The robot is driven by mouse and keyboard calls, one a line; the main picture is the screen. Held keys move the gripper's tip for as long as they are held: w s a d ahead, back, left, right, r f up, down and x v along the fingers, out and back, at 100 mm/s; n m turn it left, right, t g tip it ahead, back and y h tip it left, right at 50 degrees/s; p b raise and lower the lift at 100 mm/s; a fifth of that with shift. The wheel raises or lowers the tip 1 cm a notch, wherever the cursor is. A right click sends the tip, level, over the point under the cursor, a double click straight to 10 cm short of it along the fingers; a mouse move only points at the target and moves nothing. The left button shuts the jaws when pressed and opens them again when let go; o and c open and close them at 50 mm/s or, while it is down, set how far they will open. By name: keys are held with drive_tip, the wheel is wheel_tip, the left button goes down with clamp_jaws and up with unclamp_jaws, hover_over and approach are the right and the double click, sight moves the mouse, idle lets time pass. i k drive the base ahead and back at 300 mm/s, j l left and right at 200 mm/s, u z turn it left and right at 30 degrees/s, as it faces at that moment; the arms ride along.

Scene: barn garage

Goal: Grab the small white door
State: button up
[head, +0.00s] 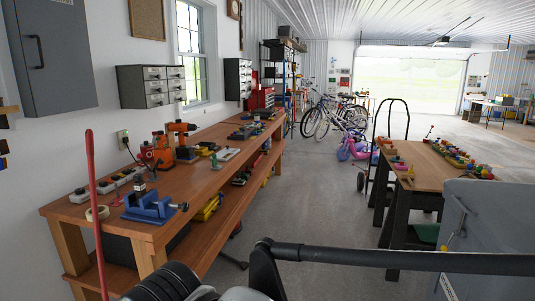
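I cannot clearly make out a small white door. A pale grey, door-like panel (495,225) stands at the right edge, close to me, with a small yellow item at its left side. Its lower part is hidden behind a dark bar that crosses the lower right, and I cannot tell whether it is the door. A grey wall cabinet (50,55) with a dark handle hangs at the upper left, its front shut. Dark parts of my own arm show along the bottom. My gripper's fingers are not in view.
A long wooden workbench (215,180) with tools runs along the left wall. A red pole (95,215) stands at its near end. A wooden table (430,175) with small colourful items stands right. Concrete floor (310,200) is clear between them. Bicycles (335,115) stand farther back.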

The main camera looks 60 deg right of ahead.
sight(220, 155)
drive_tip(key=z, duration=1.6)
drive_tip(key=i+l+z, duration=0.25)
drive_tip(key=i+l, duration=0.15)
drive_tip(key=i, duration=0.3)
drive_tip(key=i+l+z, duration=0.3)
drive_tip(key=i, duration=0.45)
drive_tip(key=i+z, duration=0.25)
drive_tip(key=i, duration=0.5)
drive_tip(key=i+u, duration=0.25)
drive_tip(key=i, duration=0.25)
drive_tip(key=i+l+u, duration=0.2)
drive_tip(key=i, duration=0.3)
drive_tip(key=i+u, duration=0.25)
drive_tip(key=i, duration=0.2)
drive_tip(key=i+u, duration=0.25)
drive_tip(key=u, duration=0.15)
drive_tip(key=i+u, duration=0.25)
drive_tip(key=u, duration=0.2)
drive_tip(key=i+l+u, duration=0.25)
drive_tip(key=u, duration=0.15)
drive_tip(key=i+l+u, duration=0.2)
drive_tip(key=u, duration=0.2)
drive_tip(key=k, duration=0.1)
